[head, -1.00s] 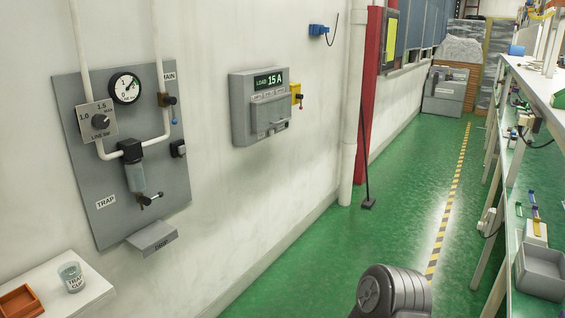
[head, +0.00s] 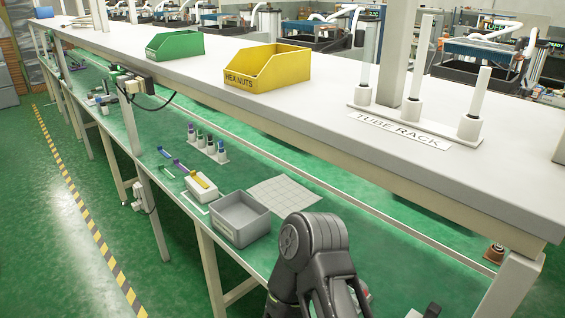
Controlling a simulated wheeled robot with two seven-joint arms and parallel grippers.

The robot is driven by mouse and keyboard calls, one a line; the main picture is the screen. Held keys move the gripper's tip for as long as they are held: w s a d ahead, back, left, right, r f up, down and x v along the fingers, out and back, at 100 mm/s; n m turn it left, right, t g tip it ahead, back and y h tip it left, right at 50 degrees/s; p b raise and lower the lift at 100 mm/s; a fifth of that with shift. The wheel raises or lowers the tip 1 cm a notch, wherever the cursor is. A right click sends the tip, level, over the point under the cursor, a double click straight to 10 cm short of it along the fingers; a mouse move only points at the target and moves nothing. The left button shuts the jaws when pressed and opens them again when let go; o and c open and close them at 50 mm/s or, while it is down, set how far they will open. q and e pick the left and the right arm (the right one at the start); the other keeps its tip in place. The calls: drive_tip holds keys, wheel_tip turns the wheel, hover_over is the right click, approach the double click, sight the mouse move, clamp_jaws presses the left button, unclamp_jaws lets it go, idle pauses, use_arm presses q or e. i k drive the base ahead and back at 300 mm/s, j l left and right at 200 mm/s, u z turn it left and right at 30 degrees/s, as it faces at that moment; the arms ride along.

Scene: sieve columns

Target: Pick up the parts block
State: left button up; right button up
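No block in view can be surely read as the parts block. A small white block (head: 201,187) with a yellow piece on it lies on the green lower shelf, left of centre in the head view. A white rack (head: 208,150) holding several dark-capped vials stands farther back on the same shelf. Either could be the parts block; I cannot tell which. A dark jointed arm link of mine shows at the bottom centre and hides part of the shelf. No fingertips of either gripper can be made out.
A grey open bin (head: 240,218) stands next to the white block, with a pale gridded sheet (head: 284,194) to its right. The white upper shelf (head: 300,108) overhangs, carrying a yellow hex nuts bin (head: 267,70), a green bin (head: 175,45) and a tube rack (head: 412,115). Floor at left is clear.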

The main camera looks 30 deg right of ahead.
sight(204, 195)
drive_tip(key=i+z, duration=0.3)
drive_tip(key=i+j+z, duration=0.15)
drive_tip(key=z, duration=0.5)
drive_tip(key=i+j+z, duration=0.15)
drive_tip(key=z, duration=0.25)
drive_tip(key=i+j+z, duration=0.1)
drive_tip(key=j+z, duration=0.8)
drive_tip(key=j, duration=0.65)
drive_tip(key=j+z, duration=0.15)
drive_tip(key=j, duration=0.6)
drive_tip(key=j+z, duration=0.1)
drive_tip(key=j, duration=0.6)
drive_tip(key=k+j+z, duration=0.15)
drive_tip(key=j, duration=0.6)
drive_tip(key=i+j, duration=0.1)
drive_tip(key=j, duration=0.3)
drive_tip(key=i, duration=0.35)
